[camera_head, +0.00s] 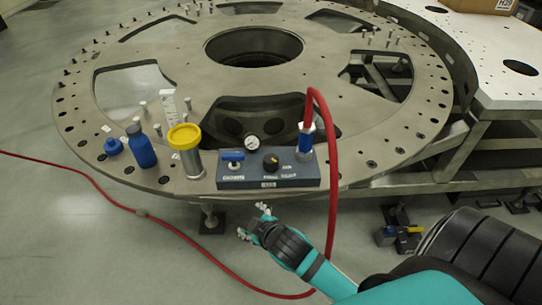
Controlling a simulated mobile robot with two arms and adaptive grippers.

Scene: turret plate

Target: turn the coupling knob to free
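A dark grey control box (245,182) sits on the near edge of the metal turret plate (320,95). The small labels are too blurred to read, so which setting the knob points to is unclear. My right gripper (253,223) is open and empty, in front of and below the box, apart from it. My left gripper is not in view.
A red hose (330,130) arches from the coupling down past my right arm to the floor. A yellow-capped cylinder (187,155), a blue bottle (141,148) and a blue cap (113,146) stand left of the box. A gauge (250,142) stands behind it. Upright pins dot the plate.

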